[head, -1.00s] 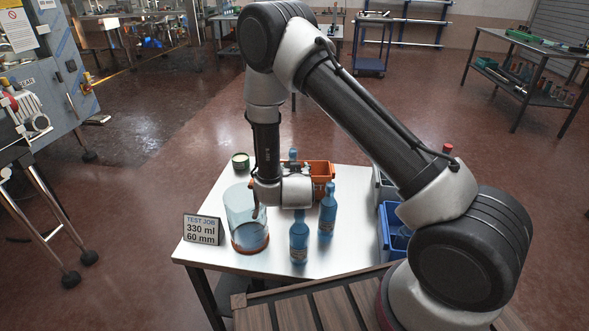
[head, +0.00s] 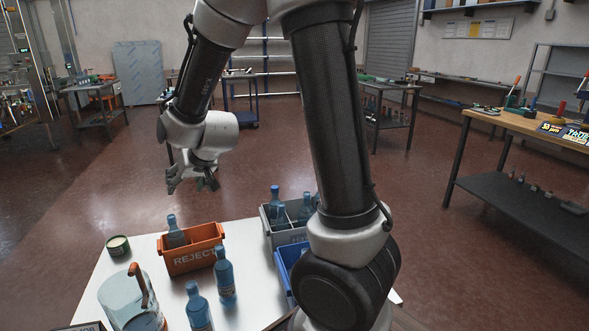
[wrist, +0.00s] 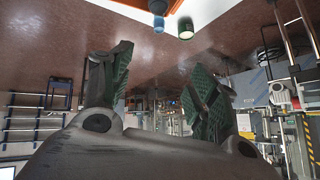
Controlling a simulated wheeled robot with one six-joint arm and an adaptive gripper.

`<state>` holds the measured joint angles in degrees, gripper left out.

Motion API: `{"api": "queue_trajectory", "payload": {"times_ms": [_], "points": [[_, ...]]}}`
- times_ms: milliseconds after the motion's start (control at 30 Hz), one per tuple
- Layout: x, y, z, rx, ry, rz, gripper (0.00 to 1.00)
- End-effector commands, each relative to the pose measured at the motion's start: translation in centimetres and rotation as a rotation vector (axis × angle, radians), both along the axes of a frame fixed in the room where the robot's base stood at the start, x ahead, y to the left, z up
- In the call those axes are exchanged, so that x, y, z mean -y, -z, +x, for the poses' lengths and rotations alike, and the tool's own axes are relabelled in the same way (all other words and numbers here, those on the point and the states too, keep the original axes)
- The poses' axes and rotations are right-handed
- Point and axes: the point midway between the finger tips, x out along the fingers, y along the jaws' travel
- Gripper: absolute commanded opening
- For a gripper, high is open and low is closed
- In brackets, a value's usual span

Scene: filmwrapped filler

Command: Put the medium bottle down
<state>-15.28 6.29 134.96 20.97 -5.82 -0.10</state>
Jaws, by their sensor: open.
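My gripper (head: 192,186) is open and empty, raised above and beyond the far edge of the white table. In the wrist view its two fingers (wrist: 160,90) stand apart with nothing between them. A blue bottle (head: 176,238) stands in the orange REJECT bin (head: 192,258), its lower part hidden by the bin wall. Two more blue bottles stand upright on the table, one (head: 224,277) in front of the bin and one (head: 198,310) nearer me. Several blue bottles (head: 278,215) are in the grey bin (head: 283,239). I cannot tell which bottle is the medium one.
A clear container (head: 128,302) with a brown strip over its rim stands at the table's left. A green tin (head: 118,246) is behind it. A blue bin (head: 286,265) is at the right, partly behind my arm. Bare white table (head: 252,290) lies between bottles and bins.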

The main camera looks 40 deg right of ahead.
Motion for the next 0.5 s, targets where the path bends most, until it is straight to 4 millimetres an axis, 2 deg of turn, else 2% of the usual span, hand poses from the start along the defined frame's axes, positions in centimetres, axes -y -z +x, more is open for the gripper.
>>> {"api": "queue_trajectory", "payload": {"times_ms": [33, 200, 333, 500], "points": [[1.0, -2.0, -1.6, -0.013, -0.014, 0.000, 0.60], [4.3, -6.4, -8.6, -0.105, -0.068, -0.036, 0.60], [7.1, -8.7, -14.8, -0.180, -0.088, -0.082, 0.60], [10.4, -10.3, -23.0, -0.277, -0.085, -0.153, 0.60]]}}
